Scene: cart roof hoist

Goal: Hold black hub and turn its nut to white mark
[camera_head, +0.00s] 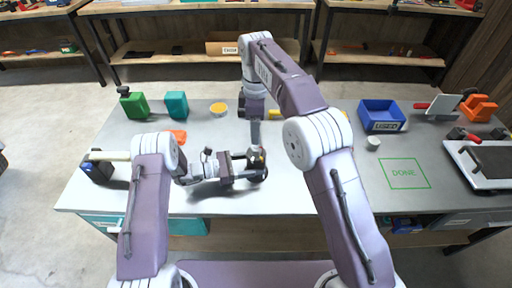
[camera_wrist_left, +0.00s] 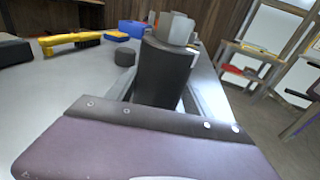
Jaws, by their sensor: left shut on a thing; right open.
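The black hub (camera_wrist_left: 165,72) stands between the fingers of my left gripper in the left wrist view, with a pale grey nut (camera_wrist_left: 176,28) on its top. In the head view my left gripper (camera_head: 256,166) is shut on the hub over the middle of the bench, and the hub is small and partly hidden there. My right gripper (camera_head: 255,138) is open and points down just above and behind the hub. I cannot tell whether it touches the nut.
The grey bench (camera_head: 310,195) has a green DONE square (camera_head: 404,173) at right. A blue bin (camera_head: 382,115) stands behind it, and a tray (camera_head: 482,162) lies at far right. Green and teal objects stand at back left. A yellow-handled tool (camera_wrist_left: 70,40) lies beyond the hub.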

